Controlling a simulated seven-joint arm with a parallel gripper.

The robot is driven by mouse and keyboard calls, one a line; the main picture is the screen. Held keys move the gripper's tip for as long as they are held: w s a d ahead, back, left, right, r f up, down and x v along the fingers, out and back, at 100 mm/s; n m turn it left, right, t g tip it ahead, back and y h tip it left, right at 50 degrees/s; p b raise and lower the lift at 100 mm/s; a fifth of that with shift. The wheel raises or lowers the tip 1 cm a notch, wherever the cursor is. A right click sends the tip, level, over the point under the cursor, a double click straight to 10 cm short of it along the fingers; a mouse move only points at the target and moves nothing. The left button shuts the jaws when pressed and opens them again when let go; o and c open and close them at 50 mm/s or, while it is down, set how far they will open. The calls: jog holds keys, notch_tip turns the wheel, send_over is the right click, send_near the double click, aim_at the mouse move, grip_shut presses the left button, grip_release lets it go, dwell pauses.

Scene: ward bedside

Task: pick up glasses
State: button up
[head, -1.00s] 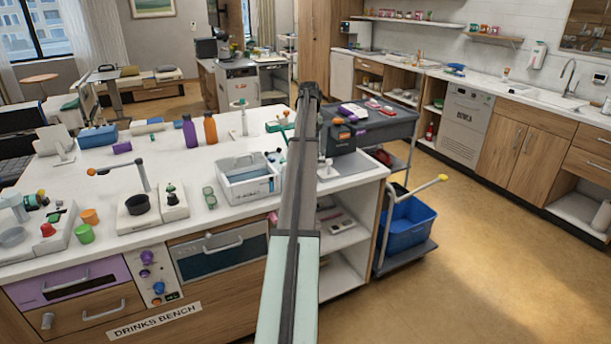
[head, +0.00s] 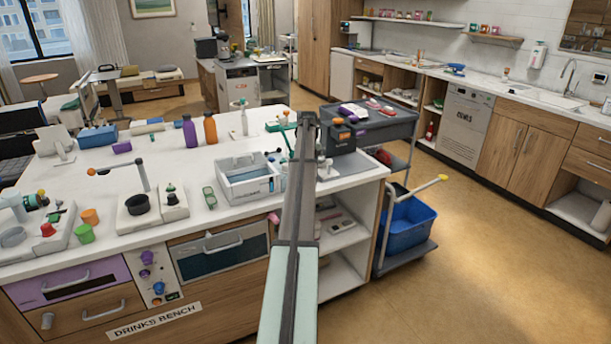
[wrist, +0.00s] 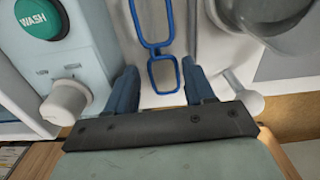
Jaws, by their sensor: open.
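Blue-framed glasses (wrist: 158,47) lie on a pale surface in the wrist view, running from the top edge down toward my jaws. My gripper (wrist: 159,70) is open, with one blue finger on each side of the nearer lens. The fingers appear apart from the frame. The gap in height between fingers and glasses cannot be judged. In the head view my arm reaches over the bench and hides the gripper and these glasses. Green glasses-like frames (head: 209,197) lie on the drinks bench, left of the white basin.
In the wrist view a panel with a green WASH button (wrist: 40,18) and a knob (wrist: 66,102) stands close on the left. A pale rounded fixture (wrist: 220,32) is close on the right. A grey trolley (head: 375,124) stands right of the bench (head: 110,190).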

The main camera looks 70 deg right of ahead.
notch_tip(320, 180, down, 2)
jog(key=shift+f, duration=0.1)
jog(key=c, duration=0.8)
